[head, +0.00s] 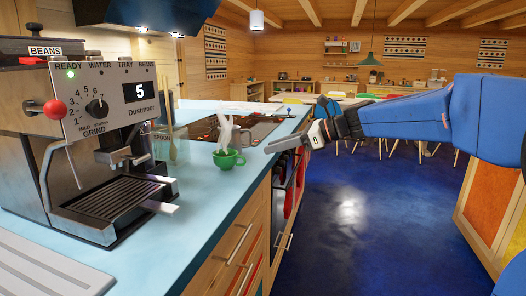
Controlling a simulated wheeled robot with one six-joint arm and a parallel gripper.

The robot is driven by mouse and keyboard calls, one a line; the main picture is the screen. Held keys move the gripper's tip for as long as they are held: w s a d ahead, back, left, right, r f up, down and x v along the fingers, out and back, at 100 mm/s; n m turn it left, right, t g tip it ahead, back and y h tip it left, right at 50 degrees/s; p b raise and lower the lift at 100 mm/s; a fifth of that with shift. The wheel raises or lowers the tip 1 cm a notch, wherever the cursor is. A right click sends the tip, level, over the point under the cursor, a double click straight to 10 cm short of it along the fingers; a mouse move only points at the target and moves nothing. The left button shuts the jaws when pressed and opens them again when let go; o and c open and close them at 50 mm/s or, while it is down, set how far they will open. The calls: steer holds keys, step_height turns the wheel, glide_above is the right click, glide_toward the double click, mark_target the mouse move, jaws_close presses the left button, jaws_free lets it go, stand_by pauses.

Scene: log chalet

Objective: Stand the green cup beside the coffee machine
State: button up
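The green cup (228,160) stands upright on the light blue counter, with white steam rising above it. The coffee machine (98,130) stands at the left on the same counter, nearer to me than the cup, with a gap of bare counter between them. My gripper (272,147) reaches in from the right at the counter's edge, just right of the cup and apparently apart from it. Its fingers show nearly edge-on, so their opening is unclear.
The blue counter (190,231) is clear in front of and right of the machine. A dark cooktop (262,127) lies behind the cup. A ridged drainboard (40,268) is at the lower left. The blue floor (350,215) is open at the right.

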steer(key=s+d+f+n+h, duration=0.4)
steer(key=s+d+f+n, duration=0.3)
steer(key=s, duration=0.5)
steer(key=s+d+f+n+h, duration=0.4)
steer(key=s+d+f+n, duration=0.3)
steer(key=s, duration=0.5)
steer(key=s+d+f+n+h, duration=0.4)
steer(key=s+d+f+n, duration=0.3)
steer(key=s, duration=0.5)
step_height(320, 180, down, 3)
steer(key=shift+s+d+r+n, duration=0.1)
steer(key=shift+s+d+n, duration=0.05)
steer(key=shift+d+n, duration=0.2)
